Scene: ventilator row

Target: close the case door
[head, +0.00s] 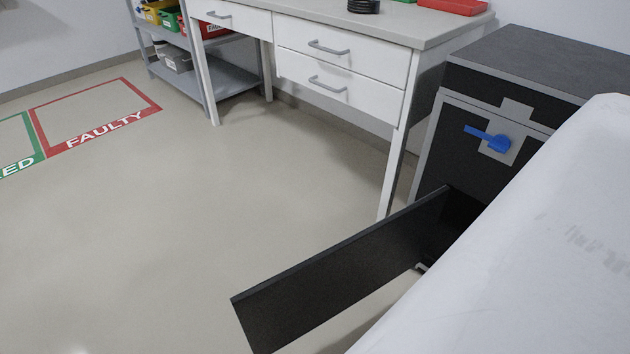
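The dark case (463,74) stands at the right, beside the white desk, with a grey-edged front and a blue lever (487,136) on a light grey plate. Its door (345,272) is a flat black panel standing open, low down. It reaches out from the case toward the lower left, over the floor. The case's opening and the door's near end at the right are partly hidden behind a white shape close to the camera. My gripper is not in view.
A white desk (341,79) with drawers stands behind, its near leg close to the case. A grey shelf (228,80) with coloured bins is at the back left. Floor (190,220) left of the door is clear, with a red FAULTY marking (97,113) further off.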

